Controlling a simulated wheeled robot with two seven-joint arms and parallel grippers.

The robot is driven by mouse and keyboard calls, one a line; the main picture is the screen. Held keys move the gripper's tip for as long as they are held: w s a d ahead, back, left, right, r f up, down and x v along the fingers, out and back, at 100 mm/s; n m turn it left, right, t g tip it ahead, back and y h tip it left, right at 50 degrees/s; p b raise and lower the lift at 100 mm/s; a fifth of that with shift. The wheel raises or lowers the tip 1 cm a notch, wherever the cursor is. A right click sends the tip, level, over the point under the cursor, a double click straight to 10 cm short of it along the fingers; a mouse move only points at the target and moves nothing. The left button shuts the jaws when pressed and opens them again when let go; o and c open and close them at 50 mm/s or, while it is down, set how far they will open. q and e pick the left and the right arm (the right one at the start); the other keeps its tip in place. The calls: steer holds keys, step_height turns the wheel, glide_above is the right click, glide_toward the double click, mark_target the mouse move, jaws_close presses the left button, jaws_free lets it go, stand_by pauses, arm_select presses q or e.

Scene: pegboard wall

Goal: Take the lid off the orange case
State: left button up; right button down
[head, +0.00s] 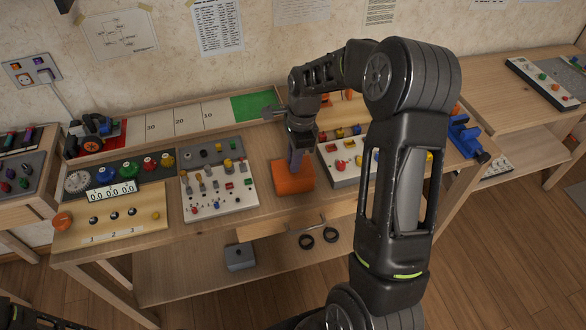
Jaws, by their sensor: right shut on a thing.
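The orange case (292,181) sits on the wooden workbench between the two pegboards. It looks like a plain orange box; I cannot make out the seam between its lid and body, nor whether the lid is raised. My right gripper (297,161) points down over the top of the case and is shut on the lid at its upper side. The fingers hide part of the top.
A pegboard (238,190) with small pegs and blocks lies left of the case. Another board (340,172) lies close on its right, partly behind my arm. A blue clamp-like thing (466,138) is at the bench's right end. Bare wood (272,205) shows in front.

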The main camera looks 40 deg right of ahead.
stand_by(0.5)
arm_select(q)
steer(key=shift+f+b, duration=0.5)
steer(key=shift+b, duration=0.05)
arm_select(e)
step_height(320, 180, up, 10)
steer(key=shift+f, duration=0.1)
stand_by(0.3)
